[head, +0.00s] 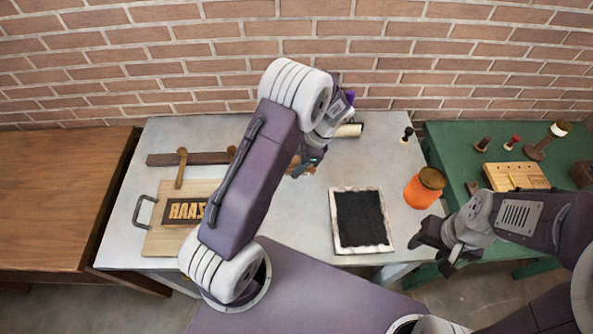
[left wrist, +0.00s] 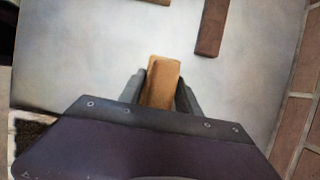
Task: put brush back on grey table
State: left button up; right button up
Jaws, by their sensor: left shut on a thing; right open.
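My left gripper (head: 308,166) is over the middle of the grey table (head: 290,225), with its arm covering much of the view. It is shut on a tan wooden piece, which I take to be the brush (left wrist: 162,82). In the left wrist view the piece sits between the two fingers of the left gripper (left wrist: 162,95). My right gripper (head: 440,256) is open and empty by the grey table's front right corner.
A black slab in a pale frame (head: 388,205) and an orange jar (head: 424,188) stand right of centre. A letter board (head: 165,240), wooden bar (head: 205,158) and pale roller (head: 348,130) are also there. The green table (head: 450,145) holds several tools; a brown table (head: 60,190) is left.

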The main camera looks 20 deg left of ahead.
pick_arm(q)
jog(key=shift+w+a+f, duration=0.1)
jog(key=shift+f, duration=2)
jog(key=shift+f, duration=0.15)
jog(key=o, duration=1.3)
jog(key=v, duration=1.2)
jog(key=shift+r, duration=0.25)
jog(key=s+n+t+h, duration=0.3)
jog(key=s+n+h, duration=0.1)
jog(key=s+n, duration=0.9)
jog(key=s, duration=0.3)
jog(key=shift+r, duration=0.25)
